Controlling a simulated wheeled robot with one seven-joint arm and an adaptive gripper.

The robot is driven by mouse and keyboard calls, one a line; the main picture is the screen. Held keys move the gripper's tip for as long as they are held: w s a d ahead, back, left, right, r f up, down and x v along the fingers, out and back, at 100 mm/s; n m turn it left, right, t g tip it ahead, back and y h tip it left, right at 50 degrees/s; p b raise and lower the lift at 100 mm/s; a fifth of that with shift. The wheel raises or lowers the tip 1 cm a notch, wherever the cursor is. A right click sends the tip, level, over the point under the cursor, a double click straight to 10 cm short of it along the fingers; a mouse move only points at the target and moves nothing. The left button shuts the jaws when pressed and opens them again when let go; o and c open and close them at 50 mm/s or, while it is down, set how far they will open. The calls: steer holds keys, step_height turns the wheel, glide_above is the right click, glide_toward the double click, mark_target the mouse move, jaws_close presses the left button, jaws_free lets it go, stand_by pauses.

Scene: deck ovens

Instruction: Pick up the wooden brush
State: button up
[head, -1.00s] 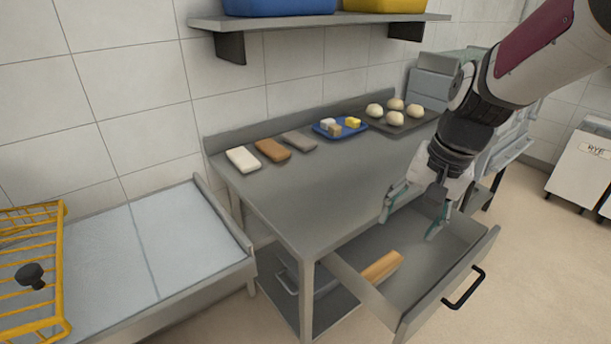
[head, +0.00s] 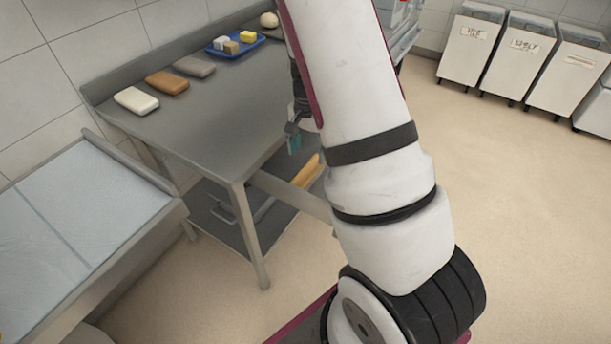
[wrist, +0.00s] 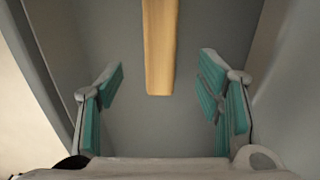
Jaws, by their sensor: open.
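My gripper (wrist: 163,95) is open, with one teal-padded finger on each side of the line of the brush, and nothing is between the pads. In the head view part of the brush (head: 306,172) shows beside my arm.
Labelled white bins (head: 470,45) stand at the back right. The floor between is clear.

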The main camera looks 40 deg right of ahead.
mark_target(308, 170)
step_height(308, 170, down, 9)
steer(key=shift+w+d, duration=0.1)
steer(key=shift+d, duration=0.05)
stand_by(0.4)
jaws_close()
steer(key=shift+r, duration=0.1)
step_height(308, 170, up, 10)
steer(key=shift+f, duration=0.1)
stand_by(0.4)
